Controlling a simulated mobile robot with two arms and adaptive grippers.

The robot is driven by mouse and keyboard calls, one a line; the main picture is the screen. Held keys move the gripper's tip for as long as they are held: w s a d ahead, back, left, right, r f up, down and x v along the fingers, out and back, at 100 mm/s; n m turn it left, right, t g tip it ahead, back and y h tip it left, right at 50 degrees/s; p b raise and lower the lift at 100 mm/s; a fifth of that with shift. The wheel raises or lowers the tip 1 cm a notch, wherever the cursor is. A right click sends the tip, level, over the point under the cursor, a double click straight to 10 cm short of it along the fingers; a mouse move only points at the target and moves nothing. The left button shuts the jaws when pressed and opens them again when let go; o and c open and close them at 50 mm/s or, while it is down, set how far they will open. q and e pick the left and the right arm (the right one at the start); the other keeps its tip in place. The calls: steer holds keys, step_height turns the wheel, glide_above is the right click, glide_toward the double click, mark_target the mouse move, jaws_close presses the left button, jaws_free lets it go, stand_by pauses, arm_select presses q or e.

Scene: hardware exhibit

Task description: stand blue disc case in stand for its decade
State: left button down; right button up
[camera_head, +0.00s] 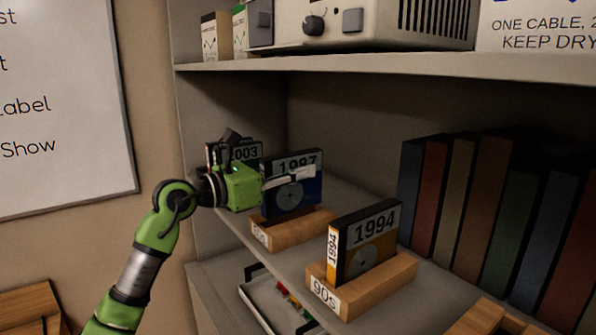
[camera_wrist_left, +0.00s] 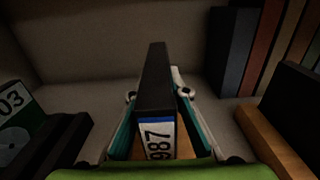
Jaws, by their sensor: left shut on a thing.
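The blue disc case (camera_head: 312,193), marked 1987, is upright between the fingers of my left gripper (camera_head: 290,181). The gripper is shut on it from the left. In the left wrist view, the case (camera_wrist_left: 155,85) shows its dark top edge and blue-edged spine label between the fingers. A wooden stand (camera_head: 300,229) with a partly readable "80s" label is directly below the case. The case's lower edge meets the stand's top; I cannot tell how deep it sits in the slot. My right gripper is out of view.
An orange case (camera_head: 372,243) marked 1994 stands in the wooden 90s stand (camera_head: 370,290) to the right. A case (camera_head: 246,152) marked 2003 stands behind my gripper. Several binders (camera_head: 455,205) line the right back. An upper shelf (camera_head: 400,61) overhangs. An open drawer (camera_head: 262,306) is below.

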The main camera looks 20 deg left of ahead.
mark_target(298, 187)
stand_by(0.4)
arm_select(q)
steer(key=shift+f, duration=0.25)
steer(key=shift+f+b, duration=0.2)
steer(key=shift+b, duration=0.25)
stand_by(0.3)
stand_by(0.4)
steer(key=shift+f+b, duration=1.1)
steer(key=shift+f, duration=0.3)
